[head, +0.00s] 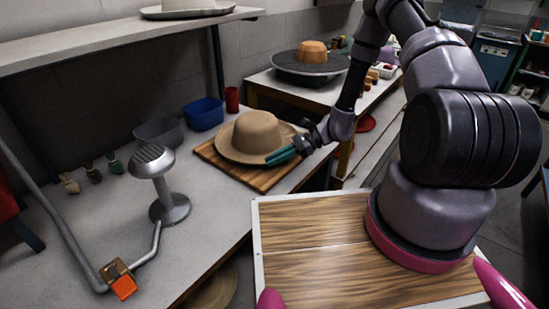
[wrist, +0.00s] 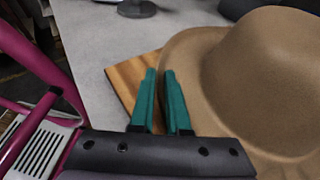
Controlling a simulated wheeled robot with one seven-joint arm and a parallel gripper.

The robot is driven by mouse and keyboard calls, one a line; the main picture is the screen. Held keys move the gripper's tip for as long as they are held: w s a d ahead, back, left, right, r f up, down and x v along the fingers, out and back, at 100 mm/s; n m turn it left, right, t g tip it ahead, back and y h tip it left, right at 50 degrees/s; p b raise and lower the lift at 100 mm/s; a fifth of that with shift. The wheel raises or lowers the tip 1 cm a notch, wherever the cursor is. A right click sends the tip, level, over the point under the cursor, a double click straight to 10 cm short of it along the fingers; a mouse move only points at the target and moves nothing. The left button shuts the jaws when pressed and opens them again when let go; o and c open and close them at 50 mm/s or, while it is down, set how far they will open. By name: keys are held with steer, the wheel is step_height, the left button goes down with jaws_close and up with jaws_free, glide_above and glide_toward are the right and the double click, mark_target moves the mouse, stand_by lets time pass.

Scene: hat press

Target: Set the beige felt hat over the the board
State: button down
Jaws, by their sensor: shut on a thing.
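The beige felt hat (head: 254,135) sits crown up over the wooden board (head: 222,166) on the grey table. Its brim covers much of the board and its far edge. In the wrist view the hat (wrist: 265,80) fills the right side, with the board (wrist: 122,80) showing beside the brim. My gripper (head: 283,156) has teal fingers at the front right edge of the brim. In the wrist view its fingertips (wrist: 160,75) are close together at the brim edge, shut on the brim. Whether the hat's underside fully touches the board is hidden.
A blue bin (head: 204,114), a grey bin (head: 160,131) and a red cup (head: 232,99) stand behind the hat. A metal stand (head: 170,208) is at left. Several brushes (head: 92,172) line the wall.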

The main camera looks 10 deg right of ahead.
steer(key=shift+f, duration=0.6)
stand_by(0.7)
steer(key=c, duration=0.8)
jaws_free()
steer(key=v, duration=1.1)
